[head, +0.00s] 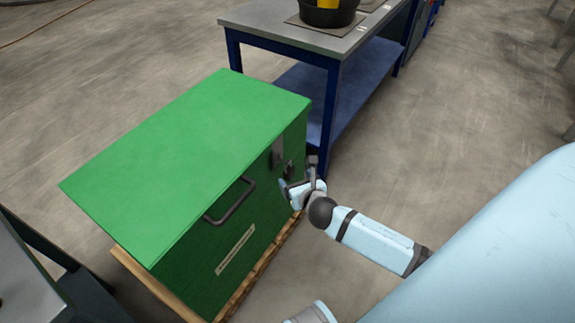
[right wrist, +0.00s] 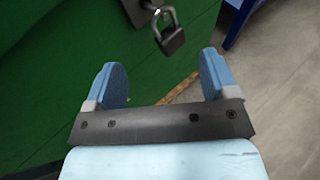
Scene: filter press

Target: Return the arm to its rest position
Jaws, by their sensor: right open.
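My right gripper (head: 300,190) is beside the right end of the green box's front face, near the latch. In the right wrist view my right gripper (right wrist: 160,82) shows two blue fingers spread apart with nothing between them. A grey padlock (right wrist: 169,34) hangs on the green box (right wrist: 60,60) just beyond the fingertips, apart from them. In the head view the padlock is small beside the gripper. My left gripper is not in view.
The green box (head: 190,150) has a closed lid and a dark handle (head: 231,203), and stands on a wooden pallet (head: 150,285). A blue-framed workbench (head: 270,20) with a black bucket (head: 327,12) stands behind it. A dark-framed table (head: 25,285) is at lower left. Bare floor (head: 450,110) lies at right.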

